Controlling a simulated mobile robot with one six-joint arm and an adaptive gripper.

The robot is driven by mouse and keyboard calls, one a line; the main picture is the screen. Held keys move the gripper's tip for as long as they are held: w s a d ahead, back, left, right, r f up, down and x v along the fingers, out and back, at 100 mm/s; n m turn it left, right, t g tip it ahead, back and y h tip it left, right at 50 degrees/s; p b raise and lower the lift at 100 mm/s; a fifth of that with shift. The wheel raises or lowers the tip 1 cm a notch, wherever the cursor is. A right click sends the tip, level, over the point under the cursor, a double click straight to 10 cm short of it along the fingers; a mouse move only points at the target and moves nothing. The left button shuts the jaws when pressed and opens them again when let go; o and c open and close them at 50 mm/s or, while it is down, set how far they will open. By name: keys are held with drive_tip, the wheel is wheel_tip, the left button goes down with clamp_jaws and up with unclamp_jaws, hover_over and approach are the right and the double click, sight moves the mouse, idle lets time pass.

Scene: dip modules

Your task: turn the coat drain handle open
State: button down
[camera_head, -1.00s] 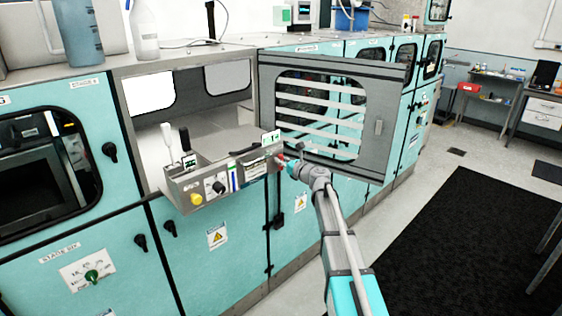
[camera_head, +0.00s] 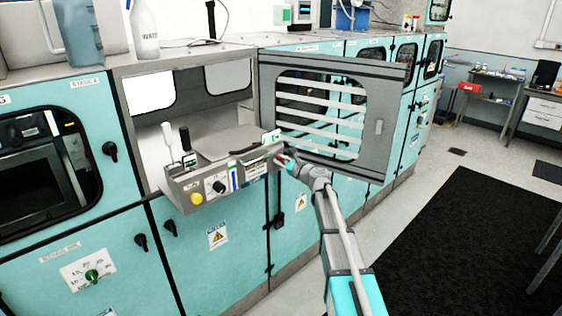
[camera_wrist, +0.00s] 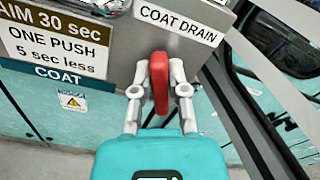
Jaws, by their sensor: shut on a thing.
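The coat drain handle (camera_wrist: 159,82) is a red lever under the "COAT DRAIN" label (camera_wrist: 178,22) on the grey metal panel in the wrist view. My gripper (camera_wrist: 160,92) has one finger on each side of the handle and is shut on it. The handle runs nearly upright in the wrist picture. In the head view my gripper (camera_head: 284,160) is at the right end of the grey control panel (camera_head: 215,182), and the handle is mostly hidden there.
An open grey door with a slatted window (camera_head: 332,118) stands just right of my gripper. The control panel carries a yellow button (camera_head: 196,198) and a black knob (camera_head: 218,187). Teal cabinets (camera_head: 235,235) lie below. A black mat (camera_head: 455,255) covers the floor at right.

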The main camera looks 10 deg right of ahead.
drive_tip(key=n, duration=0.6)
drive_tip(key=shift+s+a+f+n, duration=0.15)
drive_tip(key=shift+a+f+n, duration=0.05)
drive_tip(key=shift+n, duration=0.1)
drive_tip(key=n, duration=0.4)
drive_tip(key=n+b, duration=0.1)
drive_tip(key=n, duration=0.1)
drive_tip(key=shift+f+n, duration=0.25)
drive_tip(key=shift+n, duration=0.15)
drive_tip(key=c, duration=0.6)
unclamp_jaws()
drive_tip(key=shift+c, duration=0.2)
drive_tip(key=shift+s, duration=0.15)
drive_tip(key=v, duration=1.1)
drive_tip(key=shift+s+d, duration=0.25)
